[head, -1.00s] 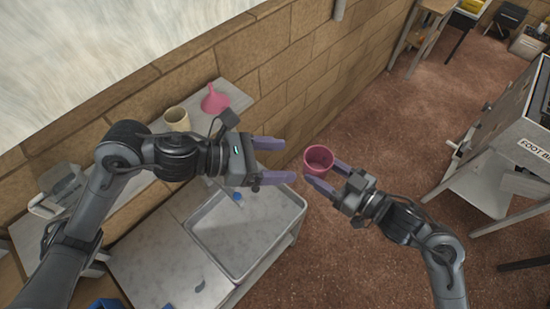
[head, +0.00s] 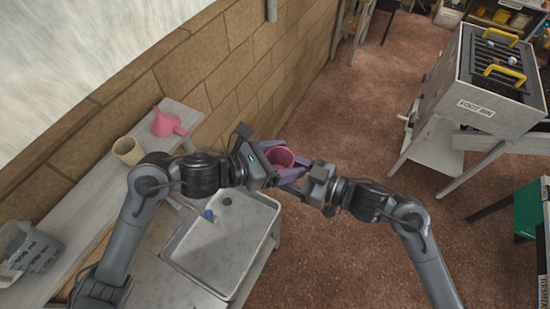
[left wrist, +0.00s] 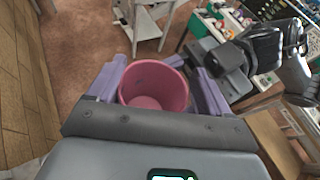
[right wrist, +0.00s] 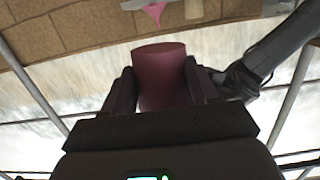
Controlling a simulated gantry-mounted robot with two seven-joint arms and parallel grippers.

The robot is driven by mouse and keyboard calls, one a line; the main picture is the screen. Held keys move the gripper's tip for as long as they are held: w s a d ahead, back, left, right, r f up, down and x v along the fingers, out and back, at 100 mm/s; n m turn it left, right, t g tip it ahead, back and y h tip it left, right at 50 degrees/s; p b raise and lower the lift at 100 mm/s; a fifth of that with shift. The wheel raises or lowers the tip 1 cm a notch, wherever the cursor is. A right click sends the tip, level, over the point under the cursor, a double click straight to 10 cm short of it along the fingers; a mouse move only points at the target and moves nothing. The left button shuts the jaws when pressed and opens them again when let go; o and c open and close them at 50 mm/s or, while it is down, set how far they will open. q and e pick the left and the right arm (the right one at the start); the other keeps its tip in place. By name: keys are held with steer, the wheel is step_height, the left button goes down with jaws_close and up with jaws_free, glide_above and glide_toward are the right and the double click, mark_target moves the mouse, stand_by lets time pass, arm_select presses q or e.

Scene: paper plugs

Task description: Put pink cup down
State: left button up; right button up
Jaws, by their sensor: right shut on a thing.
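The pink cup (head: 281,157) is up in the air between my two grippers, right of the sink and above the brown floor. My right gripper (head: 289,176) is shut on the cup; the right wrist view shows the cup (right wrist: 161,75) between its dark fingers. My left gripper (head: 290,160) is open, with its purple fingers on either side of the cup. In the left wrist view I look into the cup (left wrist: 153,84), which appears empty, with a small gap at the right finger. The fingers partly hide the cup in the head view.
A pink funnel (head: 167,122) and a beige cup (head: 128,150) stand on the shelf along the brick wall. The sink (head: 240,245) holds a small blue object (head: 208,215).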

arm_select(q)
steer(key=shift+s+d, duration=0.1)
steer(key=shift+d, duration=0.05)
steer(key=shift+s+d, duration=0.1)
steer(key=c, duration=0.7)
arm_select(e)
steer(key=shift+w, duration=0.15)
arm_select(q)
steer(key=shift+c, duration=0.5)
arm_select(e)
steer(key=o, duration=1.2)
steer(key=shift+d, duration=0.1)
steer(key=shift+o, duration=0.6)
arm_select(q)
steer(key=shift+a, duration=0.2)
